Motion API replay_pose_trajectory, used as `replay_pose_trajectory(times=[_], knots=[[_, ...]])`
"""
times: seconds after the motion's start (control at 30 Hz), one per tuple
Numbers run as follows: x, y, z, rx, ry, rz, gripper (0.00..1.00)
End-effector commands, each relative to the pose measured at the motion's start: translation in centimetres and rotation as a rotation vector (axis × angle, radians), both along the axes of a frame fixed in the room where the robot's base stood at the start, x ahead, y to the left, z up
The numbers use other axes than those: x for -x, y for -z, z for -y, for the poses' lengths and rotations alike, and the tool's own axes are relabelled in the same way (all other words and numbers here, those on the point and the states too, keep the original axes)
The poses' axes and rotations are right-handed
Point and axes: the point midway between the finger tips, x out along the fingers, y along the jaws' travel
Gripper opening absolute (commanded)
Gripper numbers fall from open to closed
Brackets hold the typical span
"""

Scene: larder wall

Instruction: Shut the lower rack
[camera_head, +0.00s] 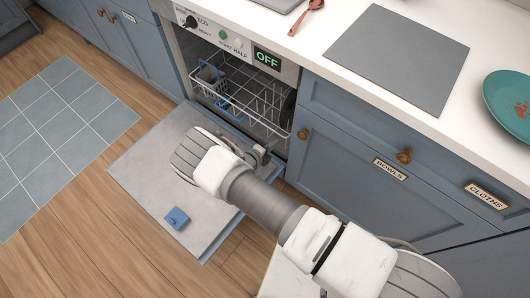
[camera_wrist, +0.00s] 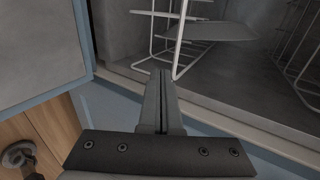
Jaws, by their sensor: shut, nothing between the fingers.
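The dishwasher stands under the counter with its door (camera_head: 150,180) folded down flat. The lower rack (camera_head: 262,112) of white wire is inside the dark tub, with blue parts at its left. My gripper (camera_head: 264,153) is at the tub's opening, low by the right side, over the door's inner end. In the wrist view my gripper (camera_wrist: 166,76) is shut and empty, its tips close to a white rack wire (camera_wrist: 176,62). I cannot tell whether they touch. My arm hides part of the door.
A blue block (camera_head: 177,218) lies on the open door. A dark cup (camera_head: 208,74) is at the tub's left. A blue cupboard (camera_head: 355,175) marked BOWLS adjoins on the right. The counter holds a grey board (camera_head: 397,58) and a teal plate (camera_head: 510,103). Floor on the left is clear around a mat (camera_head: 60,140).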

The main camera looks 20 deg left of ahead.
Motion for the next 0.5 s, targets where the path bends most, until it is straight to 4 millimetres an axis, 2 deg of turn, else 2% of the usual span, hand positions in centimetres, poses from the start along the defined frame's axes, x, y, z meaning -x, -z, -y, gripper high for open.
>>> replay_pose_trajectory(times=[0.2, 0.5], knots=[[-1.7, 0.0, 0.5, -0.001, 0.001, -0.001, 0.00], [-1.9, 0.0, 0.5, 0.000, 0.000, -0.001, 0.00]])
